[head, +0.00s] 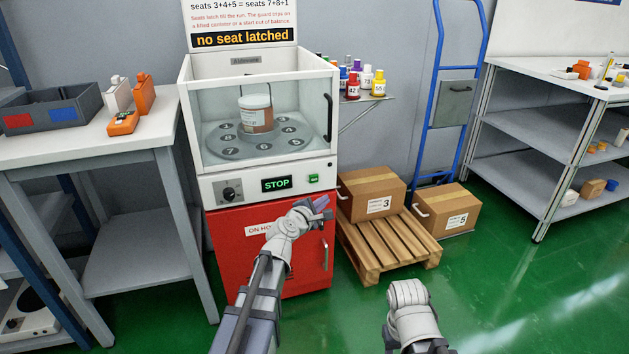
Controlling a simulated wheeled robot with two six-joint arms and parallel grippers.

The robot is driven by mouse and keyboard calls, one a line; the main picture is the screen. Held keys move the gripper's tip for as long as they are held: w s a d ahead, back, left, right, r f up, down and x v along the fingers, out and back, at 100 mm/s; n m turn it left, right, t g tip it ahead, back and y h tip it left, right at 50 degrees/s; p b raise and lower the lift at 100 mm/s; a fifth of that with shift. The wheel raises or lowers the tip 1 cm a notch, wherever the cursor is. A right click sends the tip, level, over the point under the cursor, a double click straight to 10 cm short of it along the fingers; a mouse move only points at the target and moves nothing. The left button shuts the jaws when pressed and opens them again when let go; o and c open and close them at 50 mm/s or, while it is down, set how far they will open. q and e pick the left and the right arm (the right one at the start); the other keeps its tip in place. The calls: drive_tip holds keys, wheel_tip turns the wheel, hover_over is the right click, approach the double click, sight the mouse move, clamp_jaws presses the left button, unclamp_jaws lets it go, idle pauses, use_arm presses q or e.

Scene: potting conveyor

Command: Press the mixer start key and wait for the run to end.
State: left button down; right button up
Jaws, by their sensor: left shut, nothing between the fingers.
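The mixer (190,100) is a white cabinet with a clear front guard, on a red base. Inside, a numbered turntable (225,140) carries one white-lidded container (256,115) with a brown lower part. The front panel has a black knob (228,191), a display (277,184) reading "STOP" and a small green key (314,180). The sign above reads "no seat latched". My left gripper (320,205) is shut and empty, just below the green key in the picture; I cannot tell whether it touches the panel. My right arm shows at the bottom, but its fingers do not show.
A left bench (150,150) holds a grey bin (62,115) and orange and white bottles. A small shelf (370,97) carries several coloured bottles. A pallet (390,245) with a box (370,193), a second box (447,208) and a blue hand truck (437,90) stand right of the mixer.

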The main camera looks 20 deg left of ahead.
sight(314, 179)
use_arm(q)
drive_tip(key=w+a, duration=0.1)
drive_tip(key=w, duration=0.1)
drive_tip(key=w+a, duration=0.3)
drive_tip(key=w, duration=0.1)
drive_tip(key=shift+w+a, duration=0.25)
drive_tip(key=shift+w, duration=0.1)
drive_tip(key=shift+w+a, duration=0.1)
idle(1.8)
drive_tip(key=shift+w+a, duration=0.15)
drive_tip(key=shift+w, duration=0.05)
